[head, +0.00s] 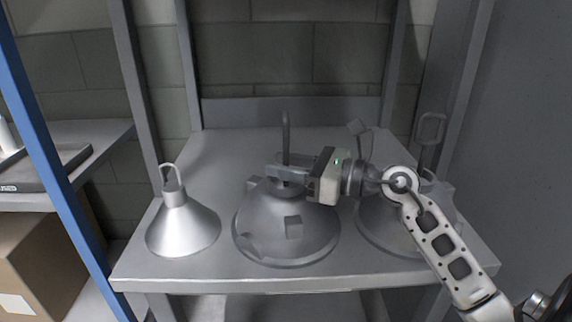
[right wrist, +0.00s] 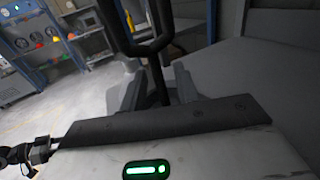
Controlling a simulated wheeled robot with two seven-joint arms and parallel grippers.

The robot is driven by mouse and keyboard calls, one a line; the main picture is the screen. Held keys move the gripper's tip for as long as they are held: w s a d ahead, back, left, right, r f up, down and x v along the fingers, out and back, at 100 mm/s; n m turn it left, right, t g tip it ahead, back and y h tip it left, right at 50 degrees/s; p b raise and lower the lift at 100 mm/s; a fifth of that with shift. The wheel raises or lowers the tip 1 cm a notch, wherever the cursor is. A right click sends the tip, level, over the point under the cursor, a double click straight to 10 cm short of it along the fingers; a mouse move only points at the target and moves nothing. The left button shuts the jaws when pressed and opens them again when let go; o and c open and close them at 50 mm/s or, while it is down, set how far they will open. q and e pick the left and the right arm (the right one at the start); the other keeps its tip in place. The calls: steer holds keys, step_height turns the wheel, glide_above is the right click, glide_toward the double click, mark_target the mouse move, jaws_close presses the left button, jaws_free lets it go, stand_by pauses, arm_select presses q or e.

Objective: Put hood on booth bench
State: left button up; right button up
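Three grey metal hoods stand on a grey bench (head: 190,272). The left hood (head: 184,226) is a small smooth cone with a loop handle on top. The middle hood (head: 270,242) is a wider dome with small blocks on it and a tall thin handle (head: 285,128). The right hood (head: 385,228) is partly hidden behind my right arm. My right gripper (head: 287,172) reaches in from the right at the base of the middle handle. In the right wrist view its fingers (right wrist: 158,92) lie on both sides of a dark stem; contact is unclear. My left gripper is out of view.
A blue post (head: 62,175) stands at the left, by a shelf (head: 90,132) with a dark tray and a cardboard box (head: 35,265) below. Grey uprights frame the bench. The back of the bench top is clear. A grey wall (head: 525,130) closes the right side.

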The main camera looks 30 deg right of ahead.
steer(key=shift+r, duration=0.3)
steer(key=v, duration=0.3)
steer(key=b+v, duration=0.1)
steer(key=shift+s+d+f, duration=0.1)
steer(key=shift+d+f, duration=0.05)
steer(key=shift+f, duration=0.2)
arm_select(q)
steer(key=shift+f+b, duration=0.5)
steer(key=shift+b, duration=0.15)
arm_select(e)
steer(key=v, duration=0.7)
steer(key=shift+s+d+r, duration=0.2)
steer(key=shift+s+r, duration=0.1)
steer(key=shift+s, duration=0.05)
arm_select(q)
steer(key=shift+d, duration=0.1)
